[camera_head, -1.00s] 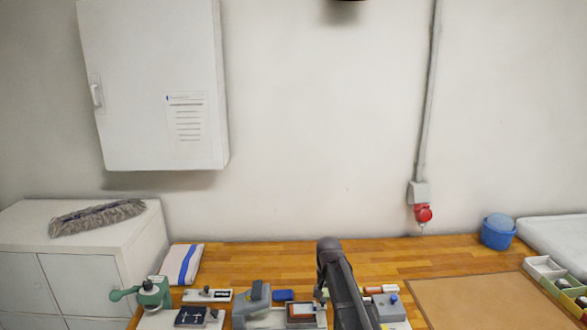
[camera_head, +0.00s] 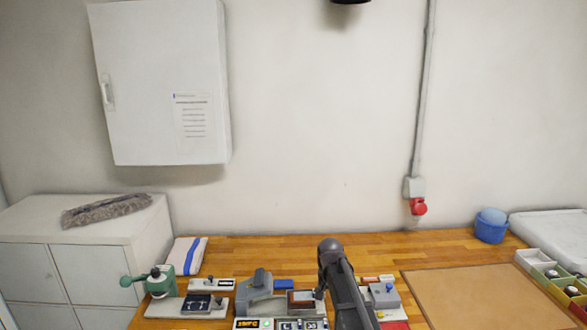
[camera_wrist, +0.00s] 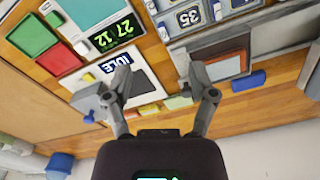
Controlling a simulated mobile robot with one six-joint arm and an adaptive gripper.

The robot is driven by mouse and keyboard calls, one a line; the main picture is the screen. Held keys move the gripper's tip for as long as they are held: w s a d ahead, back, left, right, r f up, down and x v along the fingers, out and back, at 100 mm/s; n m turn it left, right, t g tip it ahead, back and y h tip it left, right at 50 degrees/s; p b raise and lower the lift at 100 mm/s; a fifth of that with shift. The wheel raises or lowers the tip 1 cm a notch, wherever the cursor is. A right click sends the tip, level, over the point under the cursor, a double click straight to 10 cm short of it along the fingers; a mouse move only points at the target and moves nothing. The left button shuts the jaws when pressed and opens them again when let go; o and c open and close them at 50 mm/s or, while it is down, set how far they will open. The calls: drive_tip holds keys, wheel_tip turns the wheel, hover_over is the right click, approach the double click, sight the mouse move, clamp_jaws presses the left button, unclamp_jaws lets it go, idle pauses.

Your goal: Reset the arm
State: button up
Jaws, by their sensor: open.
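My gripper (camera_wrist: 160,82) shows in the wrist view with its two fingers spread apart and nothing between them. It is over the wooden bench (camera_wrist: 268,108), near a grey device with a display reading IDLE (camera_wrist: 118,58). In the head view my dark arm (camera_head: 343,280) rises at the bottom centre in front of the bench, and the gripper itself cannot be made out there.
Bench devices include a green press (camera_head: 158,282), a grey machine (camera_head: 262,290) and a grey unit (camera_head: 384,294). A brown mat (camera_head: 470,290), a blue tub (camera_head: 491,228) and a divided tray (camera_head: 550,275) are at right. A white cabinet (camera_head: 160,80) hangs above left.

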drive_tip(key=s+d+f+n+b, duration=0.2)
drive_tip(key=s+d+f+b, duration=0.1)
drive_tip(key=s, duration=0.7)
drive_tip(key=s+d+f+n+b, duration=0.2)
drive_tip(key=s+f+b, duration=0.4)
drive_tip(key=s, duration=0.5)
drive_tip(key=shift+d+f, duration=0.45)
drive_tip(key=shift+d, duration=0.2)
idle(1.6)
